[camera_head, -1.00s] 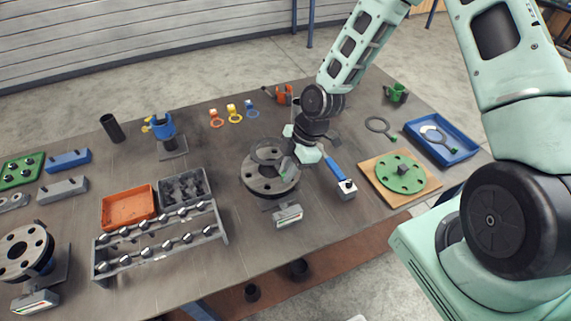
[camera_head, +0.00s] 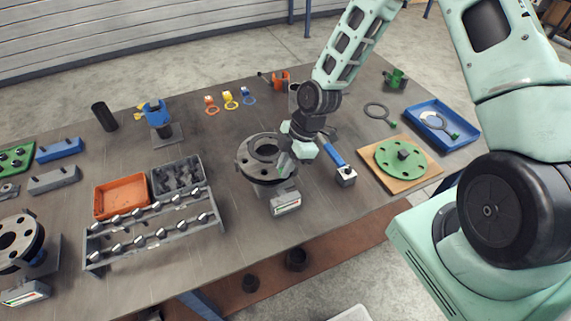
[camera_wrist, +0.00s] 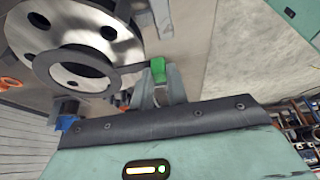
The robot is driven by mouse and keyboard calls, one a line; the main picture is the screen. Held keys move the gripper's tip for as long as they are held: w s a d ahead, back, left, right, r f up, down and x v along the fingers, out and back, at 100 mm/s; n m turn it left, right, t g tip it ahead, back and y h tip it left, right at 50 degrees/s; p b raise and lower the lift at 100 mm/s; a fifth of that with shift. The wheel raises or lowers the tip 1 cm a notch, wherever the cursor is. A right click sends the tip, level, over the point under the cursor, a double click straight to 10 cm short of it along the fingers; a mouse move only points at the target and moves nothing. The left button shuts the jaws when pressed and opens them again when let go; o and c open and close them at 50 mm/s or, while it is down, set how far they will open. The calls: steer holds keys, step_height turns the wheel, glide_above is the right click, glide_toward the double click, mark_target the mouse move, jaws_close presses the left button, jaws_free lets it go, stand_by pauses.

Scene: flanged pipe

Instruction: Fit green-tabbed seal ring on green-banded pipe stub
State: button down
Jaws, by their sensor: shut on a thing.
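My gripper (camera_head: 286,164) is shut on the green tab (camera_wrist: 158,68) of a dark grey seal ring (camera_wrist: 45,66). The ring overlaps the face of a grey bolt-holed flange (camera_wrist: 110,22) in the wrist view. The flanged pipe stub (camera_head: 247,168) stands mid-table in the head view, with my gripper at its right side. I cannot tell whether ring and flange touch.
Right of the stub are a blue-handled tool (camera_head: 334,155), a green disc on a board (camera_head: 387,152), a loose dark ring (camera_head: 377,111) and a blue tray (camera_head: 463,125). Left are an orange bin (camera_head: 121,194) and a bolt rack (camera_head: 153,235). Another flange (camera_head: 20,241) stands far left.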

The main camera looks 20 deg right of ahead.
stand_by(0.6)
steer(key=shift+f+b, duration=0.65)
steer(key=shift+f, duration=0.25)
steer(key=shift+f+b, duration=0.35)
steer(key=shift+b, duration=0.05)
stand_by(0.3)
steer(key=c, duration=1.3)
jaws_free()
